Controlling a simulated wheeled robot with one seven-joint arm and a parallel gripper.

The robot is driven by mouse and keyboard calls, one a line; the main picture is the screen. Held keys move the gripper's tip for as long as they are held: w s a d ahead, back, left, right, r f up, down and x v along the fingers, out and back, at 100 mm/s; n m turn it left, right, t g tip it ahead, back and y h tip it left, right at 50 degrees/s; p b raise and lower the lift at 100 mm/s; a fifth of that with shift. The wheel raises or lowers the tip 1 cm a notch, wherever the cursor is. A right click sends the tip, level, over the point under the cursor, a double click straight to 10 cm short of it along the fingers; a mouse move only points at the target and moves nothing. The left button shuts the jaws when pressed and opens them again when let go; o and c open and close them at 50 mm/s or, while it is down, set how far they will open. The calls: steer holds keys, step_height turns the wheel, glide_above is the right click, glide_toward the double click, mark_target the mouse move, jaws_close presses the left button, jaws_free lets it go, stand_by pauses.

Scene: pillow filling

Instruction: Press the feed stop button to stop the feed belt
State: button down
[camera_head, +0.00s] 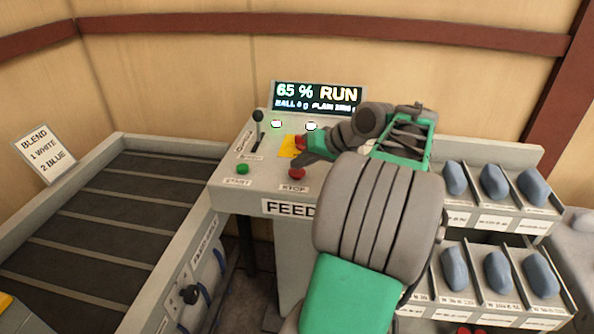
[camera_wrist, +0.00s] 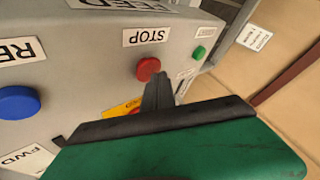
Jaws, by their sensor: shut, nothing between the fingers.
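The red stop button (camera_head: 297,173) sits on the sloping top of the grey console, above a STOP label (camera_head: 293,188). In the wrist view the red button (camera_wrist: 148,68) shows upside down by its label, unpressed as far as I can tell. My gripper (camera_head: 304,158) is shut and empty, its tip just behind the button in the head view. In the wrist view the shut dark fingers (camera_wrist: 160,80) end right beside the button; I cannot tell whether they touch it. The display (camera_head: 318,97) reads 65 % RUN. The feed belt (camera_head: 120,215) lies at the left.
A green START button (camera_head: 243,169) and a black lever (camera_head: 258,118) are on the console's left. A yellow plate (camera_head: 287,150) with a red part lies behind my gripper. A blue button (camera_wrist: 18,102) shows in the wrist view. Racks of blue-grey pieces (camera_head: 493,182) stand at the right.

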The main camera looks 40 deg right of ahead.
mark_target(300, 172)
steer(key=shift+f, duration=0.25)
steer(key=shift+r, duration=0.1)
stand_by(0.3)
steer(key=shift+r+p, duration=0.85)
steer(key=shift+p, duration=0.05)
step_height(300, 172, up, 5)
steer(key=p, duration=0.5)
steer(key=shift+r, duration=0.1)
